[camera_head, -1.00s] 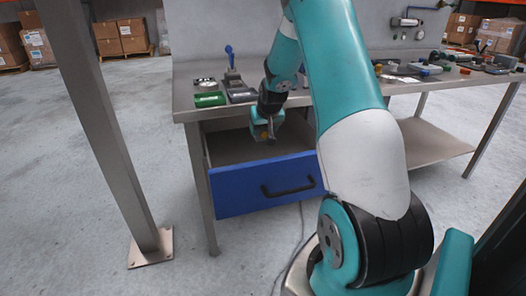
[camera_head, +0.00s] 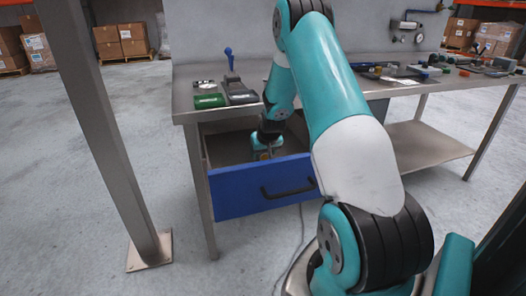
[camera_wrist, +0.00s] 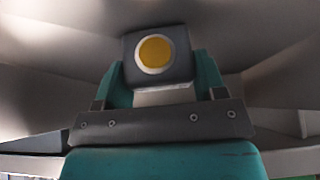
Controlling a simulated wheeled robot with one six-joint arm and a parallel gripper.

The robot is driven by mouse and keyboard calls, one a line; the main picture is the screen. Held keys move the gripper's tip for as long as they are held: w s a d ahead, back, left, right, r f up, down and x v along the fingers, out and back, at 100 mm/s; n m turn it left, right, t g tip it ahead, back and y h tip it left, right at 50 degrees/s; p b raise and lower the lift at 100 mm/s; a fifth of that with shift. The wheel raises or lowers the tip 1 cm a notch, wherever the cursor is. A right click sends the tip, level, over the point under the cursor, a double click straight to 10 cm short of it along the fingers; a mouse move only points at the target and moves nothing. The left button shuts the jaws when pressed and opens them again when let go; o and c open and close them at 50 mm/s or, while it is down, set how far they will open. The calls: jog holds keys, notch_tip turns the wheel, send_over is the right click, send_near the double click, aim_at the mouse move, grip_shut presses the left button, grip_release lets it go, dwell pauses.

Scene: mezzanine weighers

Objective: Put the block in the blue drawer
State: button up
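The blue drawer (camera_head: 235,193) is pulled out below the workbench, with its dark handle facing me. My gripper (camera_head: 265,150) is inside the open drawer, pointing down behind the blue front. In the wrist view the block (camera_wrist: 183,60) is dark grey with a round yellow face. My gripper (camera_wrist: 160,77) has a teal finger against each side of it and is shut on it. In the head view the block is small and mostly hidden by the gripper and the drawer front. I cannot tell whether it touches the drawer floor.
The workbench (camera_head: 185,103) stands above the drawer. A green object (camera_head: 209,101) and a grey device with a blue-knobbed lever (camera_head: 233,80) are on its left end. Several tools lie at the right. A metal post (camera_head: 105,140) stands at the left.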

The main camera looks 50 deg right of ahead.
jog(key=o, duration=0.4)
jog(key=shift+r, duration=0.2)
jog(key=v, duration=0.7)
jog(key=s+a+r+n+y, duration=0.15)
jog(key=a+r, duration=0.25)
jog(key=a, duration=0.6)
jog(key=s+a+r+n+y, duration=0.1)
jog(key=a+r+n+y, duration=0.2)
jog(key=a, duration=0.7)
jog(key=s+a+r+n+y, duration=0.15)
jog(key=a+r, duration=0.35)
jog(key=a, duration=0.5)
jog(key=s+a+r+n+g, duration=0.2)
jog(key=s+a+n, duration=0.1)
jog(key=s+a, duration=0.4)
jog(key=s+a+r+n+g+y, duration=0.1)
jog(key=s+a, duration=0.5)
jog(key=s, duration=0.7)
jog(key=r+n+g+p, duration=0.1)
jog(key=n+g, duration=0.1)
jog(key=n, duration=0.1)
jog(key=shift+a+r+n, duration=0.3)
jog(key=shift+a+r, duration=0.1)
